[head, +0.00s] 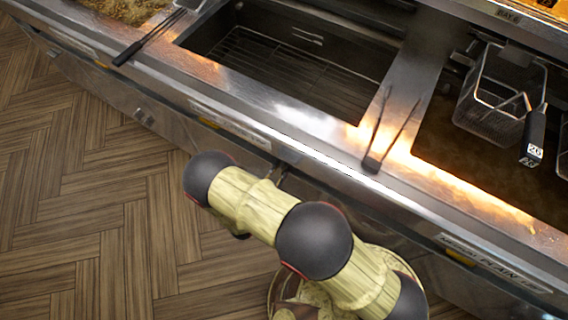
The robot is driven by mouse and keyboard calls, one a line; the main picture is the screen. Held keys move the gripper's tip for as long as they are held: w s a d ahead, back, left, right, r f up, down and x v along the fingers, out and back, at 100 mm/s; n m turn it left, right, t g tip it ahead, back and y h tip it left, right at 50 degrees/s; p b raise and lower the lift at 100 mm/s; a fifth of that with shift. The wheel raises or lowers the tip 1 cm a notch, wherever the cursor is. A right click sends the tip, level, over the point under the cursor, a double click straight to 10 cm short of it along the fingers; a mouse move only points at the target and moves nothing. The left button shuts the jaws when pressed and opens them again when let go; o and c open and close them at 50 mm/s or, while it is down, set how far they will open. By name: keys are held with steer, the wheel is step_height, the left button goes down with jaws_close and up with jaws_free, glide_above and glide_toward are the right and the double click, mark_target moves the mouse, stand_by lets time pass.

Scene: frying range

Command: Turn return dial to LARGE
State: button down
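I cannot make out the return dial or the word LARGE in the head view. A small silver fitting (143,117) sits on the steel front of the range, left of the middle; I cannot tell whether it is a dial or a handle. Another small fitting (53,54) shows farther left on the same front. My arm crosses the lower middle of the view and covers part of the range front. My gripper is not visible; no fingers show.
The steel counter edge (295,145) runs diagonally. An empty well with a rack (265,70) is behind. A wire basket (490,110) hangs over dark oil at right. Labels (495,264) mark the front. Wooden floor (90,210) at left is clear.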

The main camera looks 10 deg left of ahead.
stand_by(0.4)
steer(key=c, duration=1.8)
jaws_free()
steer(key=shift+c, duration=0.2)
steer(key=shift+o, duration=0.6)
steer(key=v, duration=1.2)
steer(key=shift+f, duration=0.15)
